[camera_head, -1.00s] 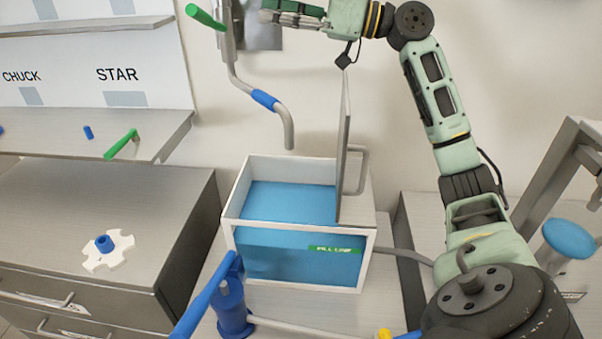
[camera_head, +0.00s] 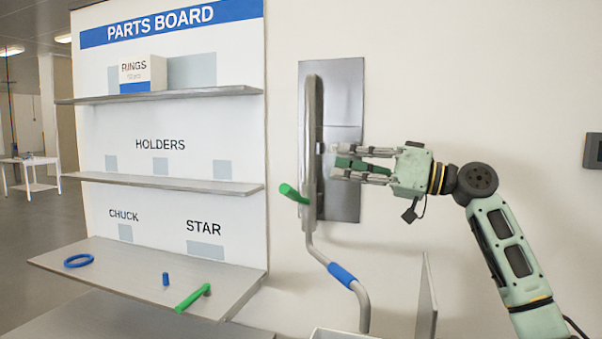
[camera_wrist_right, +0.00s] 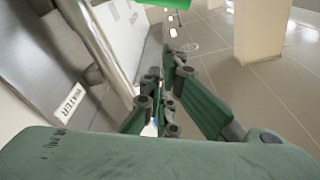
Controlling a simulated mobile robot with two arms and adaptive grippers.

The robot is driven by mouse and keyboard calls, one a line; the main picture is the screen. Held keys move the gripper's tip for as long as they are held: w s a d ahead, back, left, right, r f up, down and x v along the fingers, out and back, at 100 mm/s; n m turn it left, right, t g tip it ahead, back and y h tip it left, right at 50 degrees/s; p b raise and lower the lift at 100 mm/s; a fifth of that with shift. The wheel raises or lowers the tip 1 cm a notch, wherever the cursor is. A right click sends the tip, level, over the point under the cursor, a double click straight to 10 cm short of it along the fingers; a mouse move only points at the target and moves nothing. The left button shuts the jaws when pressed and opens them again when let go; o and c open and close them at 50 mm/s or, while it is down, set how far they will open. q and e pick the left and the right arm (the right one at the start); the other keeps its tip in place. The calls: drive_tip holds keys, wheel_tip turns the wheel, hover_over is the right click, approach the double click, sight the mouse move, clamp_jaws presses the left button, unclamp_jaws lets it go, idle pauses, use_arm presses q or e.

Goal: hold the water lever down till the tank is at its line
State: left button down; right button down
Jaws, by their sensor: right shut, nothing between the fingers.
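The water lever (camera_head: 294,193) is a green handle jutting out to the left from a grey upright pipe on the wall. A green piece, likely this handle, also shows at the top edge of the right wrist view (camera_wrist_right: 190,8). My right gripper (camera_head: 338,162) is shut and empty, to the right of the pipe and a little higher than the handle, apart from it. Its fingers also show in the right wrist view (camera_wrist_right: 165,105). Of the tank (camera_head: 345,335) only the top rim shows at the bottom edge; its water and fill line are out of view. My left gripper is not in view.
A spout (camera_head: 342,274) with a blue band curves down from the pipe above the tank. A WATER label (camera_wrist_right: 70,101) is on the metal wall plate. A raised panel (camera_head: 427,300) stands at the tank's right. The parts board shelves (camera_head: 160,185) fill the left.

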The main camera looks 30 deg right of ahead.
drive_tip(key=shift+d+r, duration=0.1)
drive_tip(key=shift+r, duration=0.2)
drive_tip(key=p, duration=0.5)
hover_over(297, 195)
drive_tip(key=d, duration=0.1)
drive_tip(key=shift+s+d+f, duration=0.1)
drive_tip(key=shift+s+f, duration=0.05)
drive_tip(key=shift+f, duration=0.45)
drive_tip(key=shift+s+d+f, duration=0.1)
drive_tip(key=shift+s+f, duration=0.05)
drive_tip(key=shift+f, duration=0.45)
drive_tip(key=shift+a, duration=0.15)
